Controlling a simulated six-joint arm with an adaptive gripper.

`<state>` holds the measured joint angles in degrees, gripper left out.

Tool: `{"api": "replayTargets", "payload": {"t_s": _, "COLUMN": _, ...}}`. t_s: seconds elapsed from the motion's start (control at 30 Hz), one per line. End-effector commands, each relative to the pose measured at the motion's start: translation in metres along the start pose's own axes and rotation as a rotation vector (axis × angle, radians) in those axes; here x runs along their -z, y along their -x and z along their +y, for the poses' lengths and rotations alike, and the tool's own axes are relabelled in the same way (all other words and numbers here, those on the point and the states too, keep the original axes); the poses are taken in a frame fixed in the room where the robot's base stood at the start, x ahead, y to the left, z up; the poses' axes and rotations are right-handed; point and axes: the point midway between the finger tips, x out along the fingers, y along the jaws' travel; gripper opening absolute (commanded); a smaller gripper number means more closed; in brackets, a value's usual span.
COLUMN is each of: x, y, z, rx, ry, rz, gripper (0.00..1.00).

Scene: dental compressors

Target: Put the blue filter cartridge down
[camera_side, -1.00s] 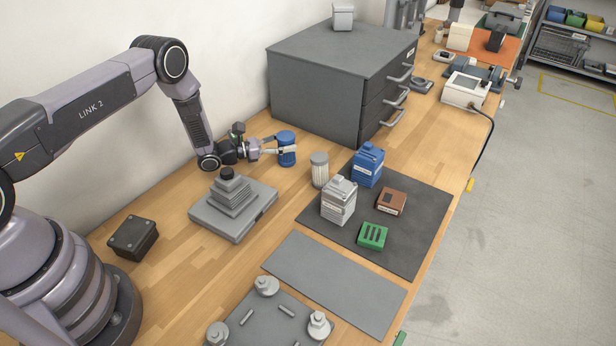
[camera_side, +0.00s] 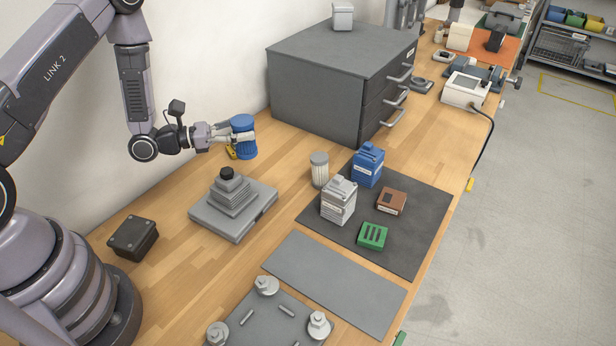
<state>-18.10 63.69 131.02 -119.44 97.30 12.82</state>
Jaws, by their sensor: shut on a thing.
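The blue filter cartridge (camera_side: 243,146) is a ribbed blue cylinder, roughly upright, left of the grey drawer cabinet. My gripper (camera_side: 242,136) reaches it from the left and is shut on it, with its fingers around the middle of the body. The cartridge seems to be held above the bench, near the wall. I cannot tell the exact gap under it. A small yellow item (camera_side: 231,152) shows just beside its lower left, partly hidden.
The grey drawer cabinet (camera_side: 320,85) stands to the right. A grey stepped block (camera_side: 232,205) is in front. A pale filter (camera_side: 319,170) stands beside a dark mat (camera_side: 405,245) with blue and white containers. Bare bench lies between the block and the cabinet.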

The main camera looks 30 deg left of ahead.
Motion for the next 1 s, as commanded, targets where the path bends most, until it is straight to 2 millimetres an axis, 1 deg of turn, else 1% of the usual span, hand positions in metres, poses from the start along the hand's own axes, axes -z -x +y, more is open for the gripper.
{"api": "replayTargets", "payload": {"t_s": 0.03, "x": -0.001, "y": -0.006, "z": -0.014, "rx": 0.039, "ry": 0.000, "rz": 0.001, "gripper": 0.10}}
{"api": "replayTargets", "payload": {"t_s": 0.07, "x": -0.001, "y": -0.010, "z": -0.024, "rx": 0.067, "ry": 0.001, "rz": 0.001, "gripper": 0.10}}
{"api": "replayTargets", "payload": {"t_s": 0.17, "x": -0.001, "y": -0.026, "z": -0.068, "rx": 0.190, "ry": 0.001, "rz": 0.004, "gripper": 0.10}}
{"api": "replayTargets", "payload": {"t_s": 0.2, "x": -0.001, "y": -0.032, "z": -0.089, "rx": 0.250, "ry": 0.000, "rz": 0.004, "gripper": 0.10}}
{"api": "replayTargets", "payload": {"t_s": 0.27, "x": -0.002, "y": -0.039, "z": -0.122, "rx": 0.341, "ry": 0.001, "rz": 0.006, "gripper": 0.10}}
{"api": "replayTargets", "payload": {"t_s": 0.3, "x": -0.002, "y": -0.041, "z": -0.144, "rx": 0.402, "ry": 0.000, "rz": 0.006, "gripper": 0.10}}
{"api": "replayTargets", "payload": {"t_s": 0.37, "x": -0.003, "y": -0.043, "z": -0.176, "rx": 0.490, "ry": 0.001, "rz": 0.006, "gripper": 0.10}}
{"api": "replayTargets", "payload": {"t_s": 0.4, "x": -0.003, "y": -0.043, "z": -0.196, "rx": 0.546, "ry": 0.001, "rz": 0.005, "gripper": 0.10}}
{"api": "replayTargets", "payload": {"t_s": 0.5, "x": -0.004, "y": -0.039, "z": -0.239, "rx": 0.668, "ry": 0.001, "rz": 0.004, "gripper": 0.10}}
{"api": "replayTargets", "payload": {"t_s": 0.6, "x": -0.006, "y": -0.033, "z": -0.270, "rx": 0.759, "ry": 0.001, "rz": 0.002, "gripper": 0.10}}
{"api": "replayTargets", "payload": {"t_s": 0.7, "x": -0.006, "y": -0.029, "z": -0.288, "rx": 0.815, "ry": 0.002, "rz": 0.001, "gripper": 0.10}}
{"api": "replayTargets", "payload": {"t_s": 0.8, "x": -0.004, "y": -0.032, "z": -0.297, "rx": 0.842, "ry": 0.000, "rz": -0.001, "gripper": 0.10}}
{"api": "replayTargets", "payload": {"t_s": 0.87, "x": 0.000, "y": -0.039, "z": -0.300, "rx": 0.849, "ry": 0.000, "rz": -0.002, "gripper": 0.10}}
{"api": "replayTargets", "payload": {"t_s": 0.97, "x": 0.010, "y": -0.062, "z": -0.303, "rx": 0.849, "ry": -0.002, "rz": -0.005, "gripper": 0.10}}
{"api": "replayTargets", "payload": {"t_s": 1.0, "x": 0.014, "y": -0.073, "z": -0.305, "rx": 0.848, "ry": -0.002, "rz": -0.005, "gripper": 0.10}}
